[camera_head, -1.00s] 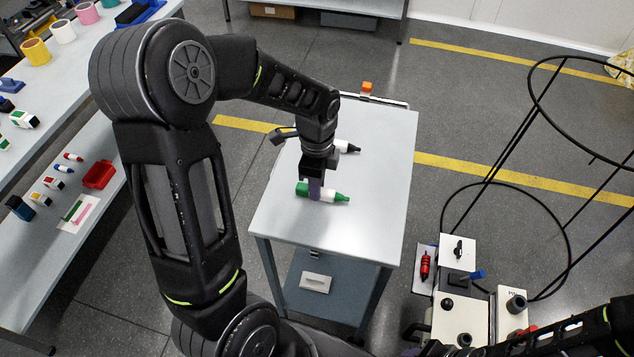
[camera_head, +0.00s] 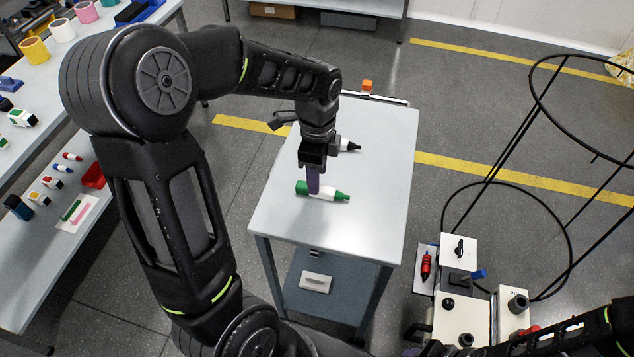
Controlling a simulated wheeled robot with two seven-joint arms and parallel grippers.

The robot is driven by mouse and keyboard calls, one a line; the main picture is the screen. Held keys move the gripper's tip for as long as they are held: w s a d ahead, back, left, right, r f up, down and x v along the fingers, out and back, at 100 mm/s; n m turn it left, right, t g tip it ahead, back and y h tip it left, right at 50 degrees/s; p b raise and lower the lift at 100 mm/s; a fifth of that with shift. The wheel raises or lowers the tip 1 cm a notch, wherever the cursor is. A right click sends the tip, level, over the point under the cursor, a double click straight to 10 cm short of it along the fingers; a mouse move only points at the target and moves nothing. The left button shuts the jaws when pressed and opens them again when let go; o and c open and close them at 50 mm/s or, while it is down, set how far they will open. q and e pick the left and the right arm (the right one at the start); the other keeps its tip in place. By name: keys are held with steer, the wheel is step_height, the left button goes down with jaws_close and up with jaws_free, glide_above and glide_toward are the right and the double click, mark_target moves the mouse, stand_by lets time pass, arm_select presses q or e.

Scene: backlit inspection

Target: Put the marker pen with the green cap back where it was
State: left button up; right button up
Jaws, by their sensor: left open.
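The green-capped marker pen (camera_head: 337,195) has a white body and green ends. It lies on its side on the pale top of the small table (camera_head: 375,225), its tip pointing right. My left gripper (camera_head: 313,188) points down from above, its purple fingers at the left half of the pen. It is open, and a finger hides part of the pen; I cannot tell whether it touches. A black-capped marker (camera_head: 347,146) lies behind, partly hidden by my gripper. My right arm enters at the bottom right, with only a purple bit of its gripper (camera_head: 412,352) at the bottom edge.
An orange block (camera_head: 367,86) is at the table's far edge. A black wire frame (camera_head: 535,115) stands right. The table's front is clear.

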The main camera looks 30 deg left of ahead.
arm_select(q)
step_height(320, 180, up, 4)
steer(key=shift+r, duration=0.1)
steer(key=shift+s, duration=0.1)
stand_by(0.8)
